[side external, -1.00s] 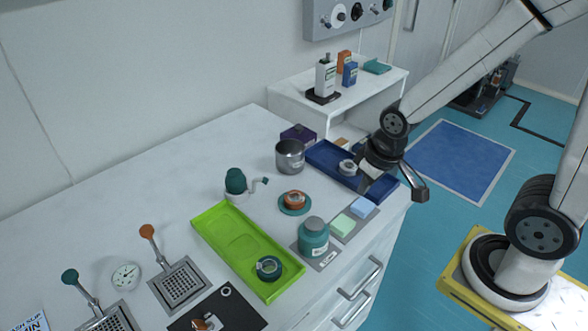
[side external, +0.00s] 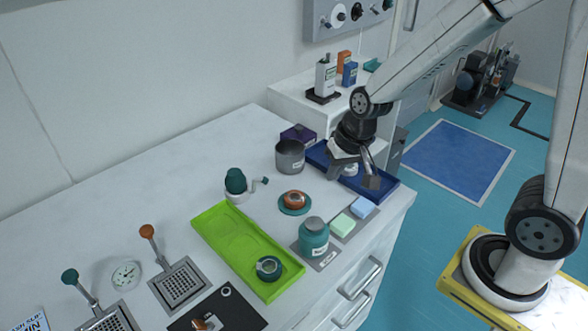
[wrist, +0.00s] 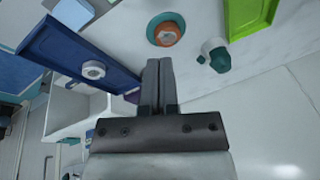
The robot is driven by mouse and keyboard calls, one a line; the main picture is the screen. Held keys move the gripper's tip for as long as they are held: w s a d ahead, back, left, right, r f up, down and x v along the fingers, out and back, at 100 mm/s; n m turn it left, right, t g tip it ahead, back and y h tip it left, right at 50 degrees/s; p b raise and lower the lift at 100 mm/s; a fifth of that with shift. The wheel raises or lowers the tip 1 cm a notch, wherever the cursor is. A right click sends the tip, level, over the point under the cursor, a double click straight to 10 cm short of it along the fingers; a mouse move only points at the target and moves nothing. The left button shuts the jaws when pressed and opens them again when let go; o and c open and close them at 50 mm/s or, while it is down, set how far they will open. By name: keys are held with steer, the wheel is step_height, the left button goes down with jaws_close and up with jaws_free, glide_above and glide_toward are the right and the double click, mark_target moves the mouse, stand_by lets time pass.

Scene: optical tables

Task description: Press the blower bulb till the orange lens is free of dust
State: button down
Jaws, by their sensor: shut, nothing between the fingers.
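The blower bulb (side external: 235,181) is dark teal and sits upright in a white holder, its thin nozzle turned right, toward the lens. It also shows in the wrist view (wrist: 218,59). The orange lens (side external: 294,197) lies on a round teal dish (side external: 283,208), right of the bulb; it also shows in the wrist view (wrist: 167,34). Whether dust lies on it is too small to tell. My gripper (side external: 335,168) is over the blue tray, right of the lens and apart from the bulb. In the wrist view its fingers (wrist: 160,62) are together and empty.
A metal cup (side external: 289,158) and a purple box (side external: 298,134) stand left of my gripper. The blue tray (side external: 385,187) holds a pale ring. A green tray (side external: 225,237) and a teal jar (side external: 313,238) stand nearer. The counter behind the bulb is clear.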

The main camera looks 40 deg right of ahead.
mark_target(237, 171)
steer(key=w+a+r+m+t+y, duration=0.1)
steer(key=w+a+m+t+y, duration=0.1)
steer(key=w+a+m, duration=0.2)
steer(key=w+a+r+m+t+y, duration=0.1)
steer(key=w+a+m+y, duration=0.2)
steer(key=w+m, duration=0.7)
steer(key=w+a, duration=0.1)
steer(key=w, duration=0.9)
steer(key=shift+r+m+t, duration=0.3)
steer(key=shift+r+t, duration=0.1)
steer(key=shift+f, duration=0.15)
steer(key=shift+f, duration=4.25)
